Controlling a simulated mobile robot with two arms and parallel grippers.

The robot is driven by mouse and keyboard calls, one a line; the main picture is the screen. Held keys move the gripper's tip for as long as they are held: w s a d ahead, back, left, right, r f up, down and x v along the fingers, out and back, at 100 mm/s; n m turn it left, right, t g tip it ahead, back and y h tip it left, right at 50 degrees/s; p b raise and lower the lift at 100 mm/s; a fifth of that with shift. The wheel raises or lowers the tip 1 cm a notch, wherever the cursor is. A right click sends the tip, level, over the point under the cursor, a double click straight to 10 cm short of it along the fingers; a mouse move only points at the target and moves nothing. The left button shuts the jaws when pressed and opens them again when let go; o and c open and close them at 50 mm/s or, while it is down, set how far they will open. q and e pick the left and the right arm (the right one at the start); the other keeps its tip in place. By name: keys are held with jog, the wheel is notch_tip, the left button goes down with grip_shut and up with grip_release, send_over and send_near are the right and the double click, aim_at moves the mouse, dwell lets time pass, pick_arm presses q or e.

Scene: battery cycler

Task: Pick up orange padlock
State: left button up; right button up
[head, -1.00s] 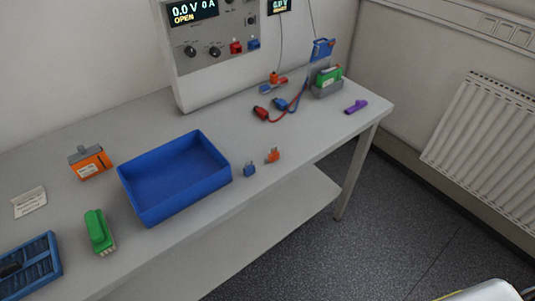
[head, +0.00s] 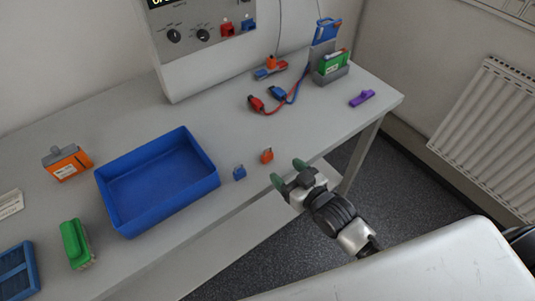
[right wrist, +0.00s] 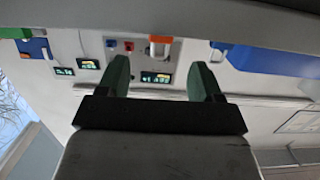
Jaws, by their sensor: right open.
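The small orange padlock (head: 266,157) stands on the grey table near its front edge, just right of a blue padlock (head: 239,173). My right gripper (head: 288,172) is open and empty, with green fingertips, at the table's front edge. It is a short way to the right of the orange padlock and apart from it. In the right wrist view the picture looks upside down; the orange padlock (right wrist: 160,42) shows beyond and between the open fingertips (right wrist: 160,70). The blue padlock (right wrist: 221,46) is to its right there. My left gripper is not in view.
A blue tray (head: 108,205) lies left of the padlocks. Red and blue clips (head: 256,104), a purple item (head: 362,98) and the cycler (head: 205,66) stand behind.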

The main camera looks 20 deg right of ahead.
aim_at(269, 156)
jog(key=p+x, duration=0.1)
jog(key=x, duration=0.6)
jog(key=shift+f, duration=0.1)
jog(key=shift+s, duration=0.1)
jog(key=shift+c, duration=0.8)
jog(key=c, duration=0.9)
